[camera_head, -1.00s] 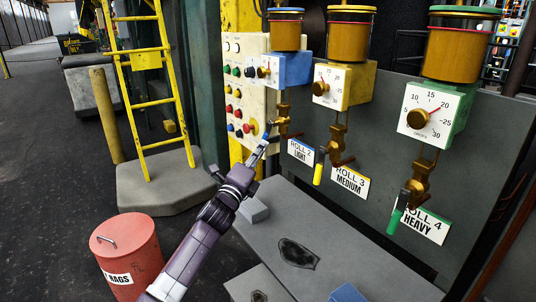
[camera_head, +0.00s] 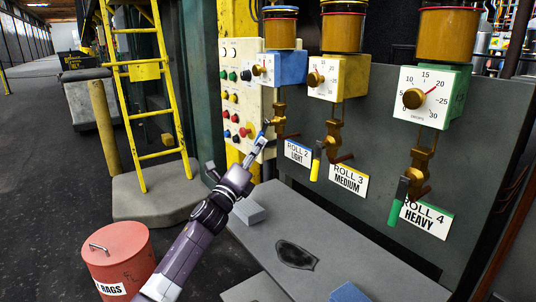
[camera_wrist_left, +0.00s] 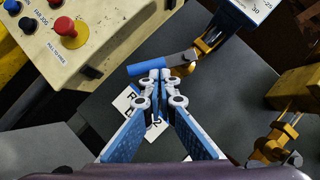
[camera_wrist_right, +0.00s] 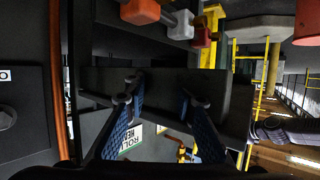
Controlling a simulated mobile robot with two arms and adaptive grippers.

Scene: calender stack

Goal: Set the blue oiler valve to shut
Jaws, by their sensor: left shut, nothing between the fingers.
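The blue oiler (camera_head: 288,68) has a blue box, a white dial and an amber jar. Below it hangs a brass valve (camera_head: 279,116), which also shows in the left wrist view (camera_wrist_left: 204,46). Its lever has a blue sleeve (camera_wrist_left: 147,71) and sticks out sideways to the left, not hanging down. My left gripper (camera_wrist_left: 158,77) is shut and empty, its fingertips right at the sleeve; I cannot tell whether they touch. It also shows in the head view (camera_head: 263,139). My right gripper (camera_wrist_right: 162,98) is open and empty, away from the valve.
The yellow oiler (camera_head: 340,82) and green oiler (camera_head: 448,95) stand to the right, their levers hanging down. A button panel (camera_head: 237,92) is close left of the valve. A grey plinth (camera_head: 330,235) lies below. A red rags bin (camera_head: 118,258) stands at lower left.

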